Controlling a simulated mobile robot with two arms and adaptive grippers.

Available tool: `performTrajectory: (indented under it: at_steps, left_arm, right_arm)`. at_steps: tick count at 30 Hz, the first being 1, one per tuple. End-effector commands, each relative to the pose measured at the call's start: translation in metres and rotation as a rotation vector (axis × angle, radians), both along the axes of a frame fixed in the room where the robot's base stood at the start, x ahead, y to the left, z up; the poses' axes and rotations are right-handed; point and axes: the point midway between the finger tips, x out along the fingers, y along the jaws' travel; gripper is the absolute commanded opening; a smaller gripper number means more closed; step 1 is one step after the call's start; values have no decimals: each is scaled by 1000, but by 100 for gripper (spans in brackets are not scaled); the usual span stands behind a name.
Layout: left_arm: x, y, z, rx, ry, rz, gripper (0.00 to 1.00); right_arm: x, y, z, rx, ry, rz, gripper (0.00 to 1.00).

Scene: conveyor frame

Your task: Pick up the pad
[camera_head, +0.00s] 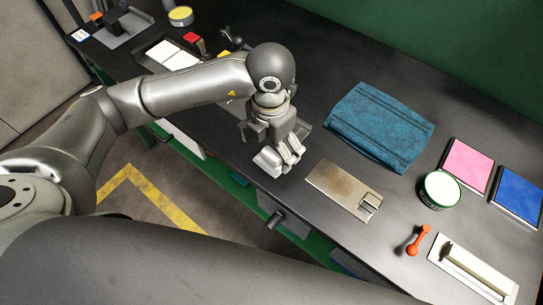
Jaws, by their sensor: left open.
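Two flat square pads lie at the right of the dark bench, a pink pad (467,165) and a blue pad (519,193) side by side. I cannot tell which one the task means. My left gripper (281,160) is open over the front edge of the bench, left of a brownish metal plate (340,182) and well apart from both pads. What lies directly under its fingers is partly hidden. My right gripper does not show.
A folded blue towel (380,125) and a round tin (440,189) lie between my gripper and the pads. An orange-ended tool (419,240) and a white tray (470,268) are nearer the front. A green wall (440,40) stands behind the bench.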

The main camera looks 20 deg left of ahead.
Motion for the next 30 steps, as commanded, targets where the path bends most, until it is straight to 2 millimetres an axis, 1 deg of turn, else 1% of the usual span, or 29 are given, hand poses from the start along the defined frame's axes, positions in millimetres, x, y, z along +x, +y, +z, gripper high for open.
performTrajectory:
  at_steps: [2,6,9,15,17,24,27,30]
  left_arm:
    - [-1,-1,-12,2,6,0,92]
    - [-1,-1,-31,1,4,0,92]
    - [-1,-1,-37,0,2,-1,92]
    - [0,-1,-38,-1,1,-2,92]
    - [0,-1,-38,-1,1,-1,86]
    - [0,-1,-38,-1,1,-1,55]
    - [0,-1,-37,-1,1,-1,43]
    - [0,-1,-37,-1,1,-1,43]
  right_arm:
    - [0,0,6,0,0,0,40]
    - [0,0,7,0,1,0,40]
    - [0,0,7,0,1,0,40]
    - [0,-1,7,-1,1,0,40]
    - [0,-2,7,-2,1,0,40]
    - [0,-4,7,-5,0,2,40]
    - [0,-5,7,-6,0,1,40]
    - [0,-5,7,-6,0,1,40]
